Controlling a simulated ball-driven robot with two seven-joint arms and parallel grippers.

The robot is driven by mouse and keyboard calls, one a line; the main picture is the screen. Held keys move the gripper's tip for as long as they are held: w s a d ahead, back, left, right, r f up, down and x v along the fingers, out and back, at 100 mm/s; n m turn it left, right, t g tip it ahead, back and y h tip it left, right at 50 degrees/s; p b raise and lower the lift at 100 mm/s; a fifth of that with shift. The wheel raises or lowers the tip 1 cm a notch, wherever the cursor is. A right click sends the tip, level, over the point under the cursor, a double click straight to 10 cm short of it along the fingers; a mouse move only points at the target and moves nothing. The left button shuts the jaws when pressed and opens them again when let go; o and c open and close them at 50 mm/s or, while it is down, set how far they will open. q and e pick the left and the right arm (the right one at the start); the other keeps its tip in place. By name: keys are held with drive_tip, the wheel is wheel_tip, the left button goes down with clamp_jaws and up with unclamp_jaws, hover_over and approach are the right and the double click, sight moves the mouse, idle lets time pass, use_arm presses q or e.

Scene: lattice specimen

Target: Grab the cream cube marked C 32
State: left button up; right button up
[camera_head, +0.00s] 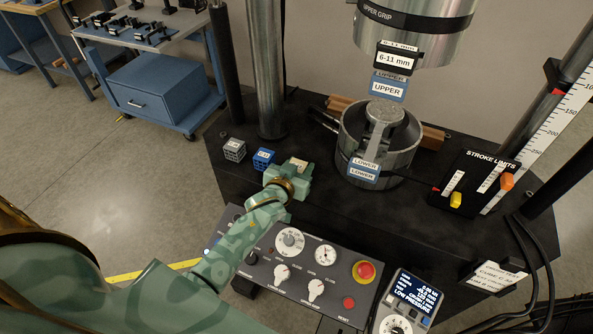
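My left gripper (298,172) reaches in from the lower left and is over the black machine bed. A small cream cube (299,163) with a label on top shows at its fingertips, mostly hidden by the gripper. The label's writing is too small to read. I cannot tell whether the fingers are closed on the cube or only around it. To the left stand a blue lattice cube (263,159) and a grey lattice cube (234,150), each with a label on top. My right gripper is not in view.
The round lower grip (378,150) stands right of the gripper, below the upper grip (415,38). A control panel (300,262) with knobs and a red button lies in front, below my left forearm. A stroke-limits board (477,182) and cables stand at right.

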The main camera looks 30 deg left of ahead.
use_arm(q)
drive_tip(key=shift+c, duration=0.9)
